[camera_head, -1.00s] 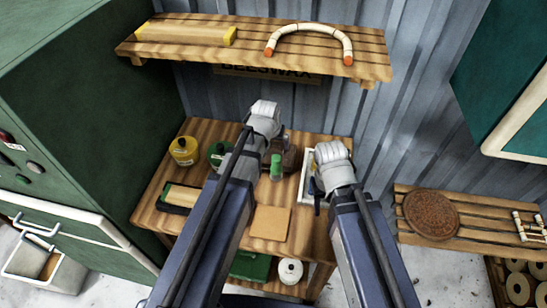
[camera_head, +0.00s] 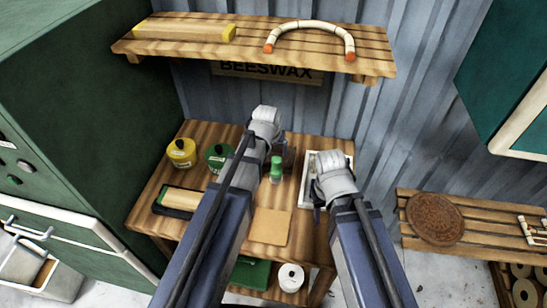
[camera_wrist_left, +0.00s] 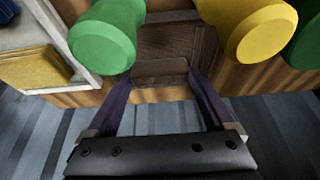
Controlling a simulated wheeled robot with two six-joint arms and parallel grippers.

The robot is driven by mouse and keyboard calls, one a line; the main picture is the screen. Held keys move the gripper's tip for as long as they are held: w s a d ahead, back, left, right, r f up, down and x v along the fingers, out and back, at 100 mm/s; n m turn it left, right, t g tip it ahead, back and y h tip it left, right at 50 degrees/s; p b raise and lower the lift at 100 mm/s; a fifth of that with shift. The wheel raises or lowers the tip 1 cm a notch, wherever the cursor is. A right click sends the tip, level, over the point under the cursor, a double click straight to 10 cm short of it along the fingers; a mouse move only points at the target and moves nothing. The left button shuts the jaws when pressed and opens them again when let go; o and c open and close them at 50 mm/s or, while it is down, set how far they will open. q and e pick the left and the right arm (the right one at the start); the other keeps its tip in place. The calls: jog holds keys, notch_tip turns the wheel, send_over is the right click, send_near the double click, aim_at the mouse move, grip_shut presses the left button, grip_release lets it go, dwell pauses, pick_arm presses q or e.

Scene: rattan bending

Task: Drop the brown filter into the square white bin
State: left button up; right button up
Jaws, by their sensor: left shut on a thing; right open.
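My left gripper (camera_wrist_left: 160,74) is shut on the brown filter (camera_wrist_left: 160,68), whose brown face lies between its two dark purple fingers. In the head view my left arm hides those fingers; a small dark brown patch shows behind the green-capped bottle. A pale, square white bin (camera_head: 58,284) stands low at the far left, brown inside, cut off by the frame edge. My right gripper (camera_head: 317,193) is open above the right part of the bench, mostly hidden by its wrist.
The wooden bench holds a yellow pot (camera_head: 181,153), a green pot (camera_head: 216,157), a green-capped bottle (camera_head: 277,168) and a tan sheet (camera_head: 270,226). A white-rimmed tray (camera_head: 307,180) lies beneath my right wrist. A slatted shelf (camera_head: 255,50) hangs above; a green cabinet (camera_head: 70,110) borders the left.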

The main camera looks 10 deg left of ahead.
pick_arm(q)
grip_shut()
jog(key=shift+r, duration=0.1)
pick_arm(e)
jog(key=shift+r, duration=0.1)
dwell(0.3)
pick_arm(q)
jog(key=shift+r+p, duration=0.8)
jog(key=shift+p, duration=0.1)
pick_arm(e)
jog(key=shift+r, duration=0.8)
pick_arm(q)
jog(key=shift+r+p, duration=0.55)
pick_arm(e)
jog(key=shift+r, duration=0.55)
jog(key=shift+f, duration=0.1)
pick_arm(q)
jog(key=shift+a+f, duration=0.1)
pick_arm(e)
jog(key=shift+a, duration=0.45)
jog(key=shift+f, duration=0.1)
